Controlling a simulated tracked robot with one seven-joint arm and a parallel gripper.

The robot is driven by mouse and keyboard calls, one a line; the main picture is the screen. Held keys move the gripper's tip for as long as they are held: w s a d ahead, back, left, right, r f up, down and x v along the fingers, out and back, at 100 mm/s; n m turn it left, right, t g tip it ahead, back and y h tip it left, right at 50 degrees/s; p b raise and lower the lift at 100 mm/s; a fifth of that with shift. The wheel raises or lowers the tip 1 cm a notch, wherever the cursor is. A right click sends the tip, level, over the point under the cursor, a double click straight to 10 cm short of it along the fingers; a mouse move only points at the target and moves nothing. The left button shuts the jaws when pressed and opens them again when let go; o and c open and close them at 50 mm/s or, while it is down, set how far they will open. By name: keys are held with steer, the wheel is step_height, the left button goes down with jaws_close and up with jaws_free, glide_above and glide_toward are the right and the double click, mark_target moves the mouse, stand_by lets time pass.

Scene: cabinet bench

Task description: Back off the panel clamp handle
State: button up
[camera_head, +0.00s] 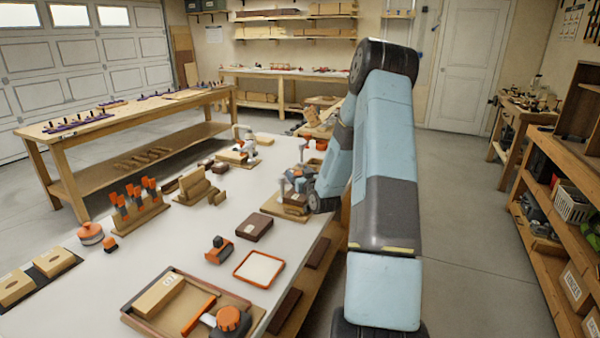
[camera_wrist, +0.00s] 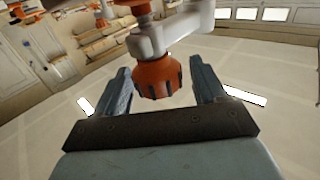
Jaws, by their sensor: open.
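The panel clamp handle is a ribbed orange-red knob (camera_wrist: 157,77) in the wrist view. My gripper (camera_wrist: 161,72) is open, with one finger on each side of the knob. A gap shows between each finger and the knob, so I see no contact. How deep the knob sits between the fingers is hard to tell. In the head view my gripper (camera_head: 296,180) is low over the bench's right edge; the knob is not clear there.
The white bench (camera_head: 180,235) holds a wooden tray (camera_head: 170,275), an orange-rimmed tray (camera_head: 259,269), a dark brown block (camera_head: 254,228), a rack of orange-handled tools (camera_head: 138,212) and wooden blocks (camera_head: 202,190). Shelves (camera_head: 560,215) stand at the right. The floor (camera_head: 455,190) between is clear.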

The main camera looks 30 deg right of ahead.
steer(key=shift+w+d, duration=0.1)
steer(key=shift+w, duration=0.8)
